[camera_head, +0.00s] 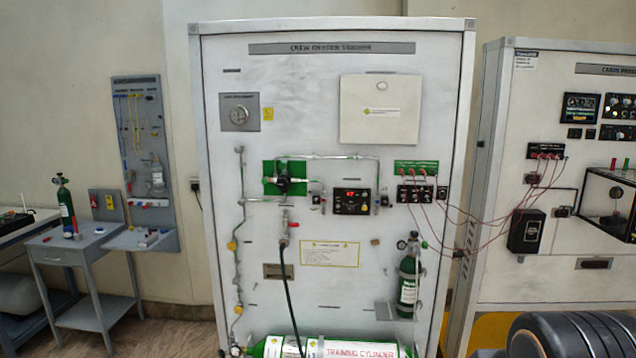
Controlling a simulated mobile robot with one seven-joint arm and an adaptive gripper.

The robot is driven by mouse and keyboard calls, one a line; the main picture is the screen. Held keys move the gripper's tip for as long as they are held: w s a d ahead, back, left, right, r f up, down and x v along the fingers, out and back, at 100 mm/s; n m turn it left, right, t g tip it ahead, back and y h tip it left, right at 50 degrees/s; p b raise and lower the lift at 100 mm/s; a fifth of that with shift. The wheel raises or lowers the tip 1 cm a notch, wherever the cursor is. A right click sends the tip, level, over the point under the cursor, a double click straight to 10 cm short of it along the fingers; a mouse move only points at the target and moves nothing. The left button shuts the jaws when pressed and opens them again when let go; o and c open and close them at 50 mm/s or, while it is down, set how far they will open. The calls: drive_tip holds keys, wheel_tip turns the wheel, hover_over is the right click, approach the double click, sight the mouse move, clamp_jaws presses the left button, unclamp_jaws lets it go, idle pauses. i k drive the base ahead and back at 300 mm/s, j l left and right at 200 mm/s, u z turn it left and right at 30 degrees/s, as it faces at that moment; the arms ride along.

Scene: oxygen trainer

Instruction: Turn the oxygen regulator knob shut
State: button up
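The crew oxygen trainer (300,95) is a tall white panel in the middle of the view. A round black knob (284,183) sits on a green plate (268,171) left of the panel's centre, joined to metal pipes; it looks like the oxygen regulator knob. How far it is turned cannot be told at this size. A black control box (352,202) with a red lit display is to its right. My gripper is not in view.
A green-and-white training cylinder (335,347) lies at the panel's foot, with a black hose (288,290) running down to it. A small green bottle (409,280) hangs at the lower right. Red cables (447,225) reach the right-hand cabinet (540,90). A grey cart (75,245) stands left.

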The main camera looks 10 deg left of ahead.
sight(282, 184)
drive_tip(key=i+j, duration=0.2)
drive_tip(key=j, duration=0.2)
drive_tip(key=i+j, duration=0.2)
drive_tip(key=j, duration=0.15)
drive_tip(key=i+j, duration=0.15)
drive_tip(key=j, duration=0.25)
drive_tip(key=i+j, duration=0.2)
drive_tip(key=j, duration=0.15)
drive_tip(key=i+j, duration=0.2)
drive_tip(key=j, duration=0.2)
drive_tip(key=i+j, duration=0.2)
drive_tip(key=j, duration=0.15)
